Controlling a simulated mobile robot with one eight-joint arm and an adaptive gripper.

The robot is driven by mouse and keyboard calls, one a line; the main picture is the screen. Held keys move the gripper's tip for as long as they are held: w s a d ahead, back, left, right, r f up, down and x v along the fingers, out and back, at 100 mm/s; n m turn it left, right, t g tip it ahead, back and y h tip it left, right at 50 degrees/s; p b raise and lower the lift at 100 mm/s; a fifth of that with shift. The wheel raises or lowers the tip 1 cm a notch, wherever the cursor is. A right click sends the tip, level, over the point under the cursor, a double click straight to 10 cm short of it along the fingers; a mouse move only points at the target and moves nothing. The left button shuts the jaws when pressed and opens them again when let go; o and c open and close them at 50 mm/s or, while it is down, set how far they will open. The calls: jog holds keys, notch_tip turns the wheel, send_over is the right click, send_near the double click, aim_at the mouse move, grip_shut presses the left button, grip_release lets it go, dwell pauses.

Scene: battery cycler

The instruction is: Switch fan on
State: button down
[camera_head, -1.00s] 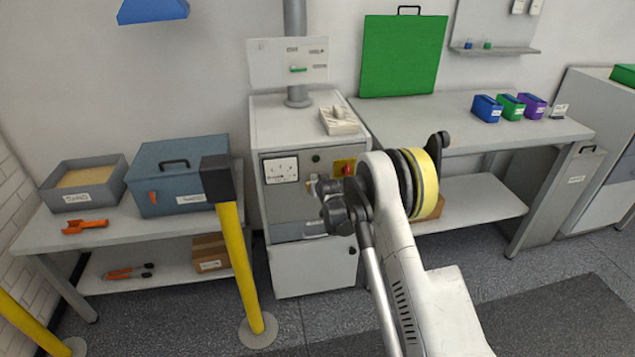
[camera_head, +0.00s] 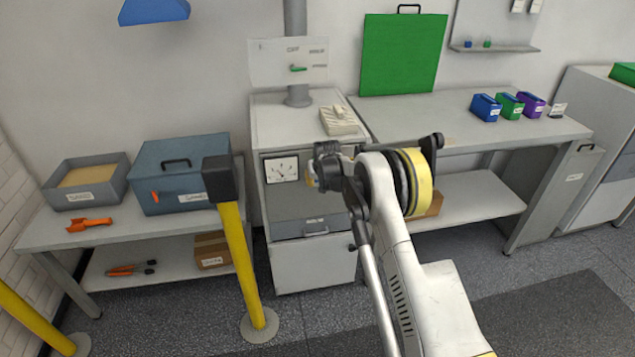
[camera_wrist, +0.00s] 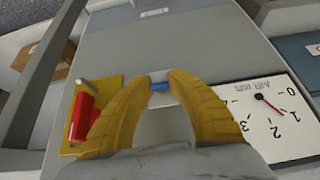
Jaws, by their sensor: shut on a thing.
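The grey cabinet (camera_head: 310,270) stands in the middle of the head view, with a white dial gauge (camera_head: 281,170) on its upper front. My gripper (camera_head: 313,170) is at the cabinet's upper front, just right of the gauge. In the wrist view its yellow fingers (camera_wrist: 160,86) are closed on a small part with a blue band (camera_wrist: 160,87), in front of the grey panel (camera_wrist: 165,40). I cannot tell for sure that this part is the fan switch. A red handle on a yellow plate (camera_wrist: 84,115) is beside the left finger; the gauge (camera_wrist: 266,118) is beside the right finger.
A board with a small green lever (camera_head: 298,69) hangs on a grey pipe above the cabinet. A yellow post with a black top (camera_head: 238,255) stands front left. A blue toolbox (camera_head: 180,173) sits on the left bench.

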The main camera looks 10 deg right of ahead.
jog(key=c, duration=1.1)
grip_release()
jog(key=shift+o, duration=0.2)
jog(key=shift+r, duration=0.1)
jog(key=v, duration=1.2)
